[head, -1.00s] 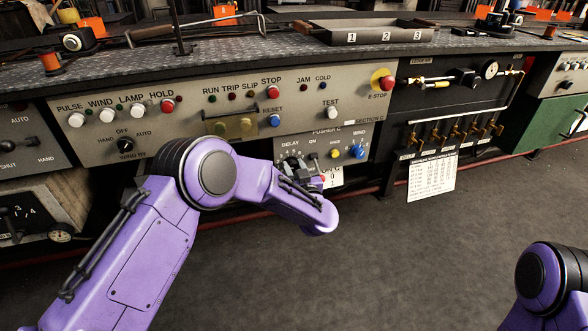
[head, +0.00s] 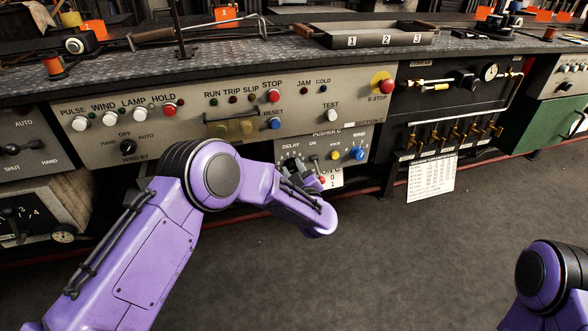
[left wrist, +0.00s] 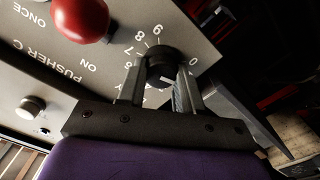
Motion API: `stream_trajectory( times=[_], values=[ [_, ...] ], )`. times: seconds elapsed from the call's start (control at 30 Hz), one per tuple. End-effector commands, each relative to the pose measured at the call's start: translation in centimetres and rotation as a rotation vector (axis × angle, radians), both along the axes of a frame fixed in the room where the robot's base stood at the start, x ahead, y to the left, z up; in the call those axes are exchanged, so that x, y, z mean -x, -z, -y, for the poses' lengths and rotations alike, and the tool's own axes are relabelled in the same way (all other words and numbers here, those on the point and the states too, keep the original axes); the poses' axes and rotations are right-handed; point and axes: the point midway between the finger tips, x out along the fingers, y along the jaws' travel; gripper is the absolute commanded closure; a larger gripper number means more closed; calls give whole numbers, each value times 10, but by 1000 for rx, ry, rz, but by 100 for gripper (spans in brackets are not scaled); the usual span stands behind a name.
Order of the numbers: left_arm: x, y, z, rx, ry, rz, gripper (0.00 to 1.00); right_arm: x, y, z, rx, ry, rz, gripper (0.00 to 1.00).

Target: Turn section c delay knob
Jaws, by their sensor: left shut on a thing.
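The delay knob is a black round knob (left wrist: 164,64) on a grey panel marked PUSHER C, ringed by white numerals. My left gripper (left wrist: 160,72) has one finger on each side of it and is shut on it. In the head view the DELAY dial (head: 290,161) is at the lower middle of the console, under the label DELAY. My left gripper (head: 298,176) reaches it from below, partly hidden by my purple wrist. The knob's pointer is hard to make out. My right gripper is out of view; only part of that arm shows at the lower right.
Yellow (head: 336,155) and blue WIND (head: 358,153) buttons lie right of the dial. A paper chart (head: 432,179) hangs further right. The floor in front is clear.

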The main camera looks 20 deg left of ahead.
Motion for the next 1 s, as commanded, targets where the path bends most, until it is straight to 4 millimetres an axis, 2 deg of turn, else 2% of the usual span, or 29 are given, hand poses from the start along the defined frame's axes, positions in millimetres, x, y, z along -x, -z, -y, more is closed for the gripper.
stream_trajectory(
  times=[0.5, 1.0],
  values=[
    [1, 2, -1, 336, 0, 226, 96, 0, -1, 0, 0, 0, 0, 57],
    [1, 2, 0, 443, 1, 295, 96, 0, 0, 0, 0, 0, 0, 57]
  ],
)
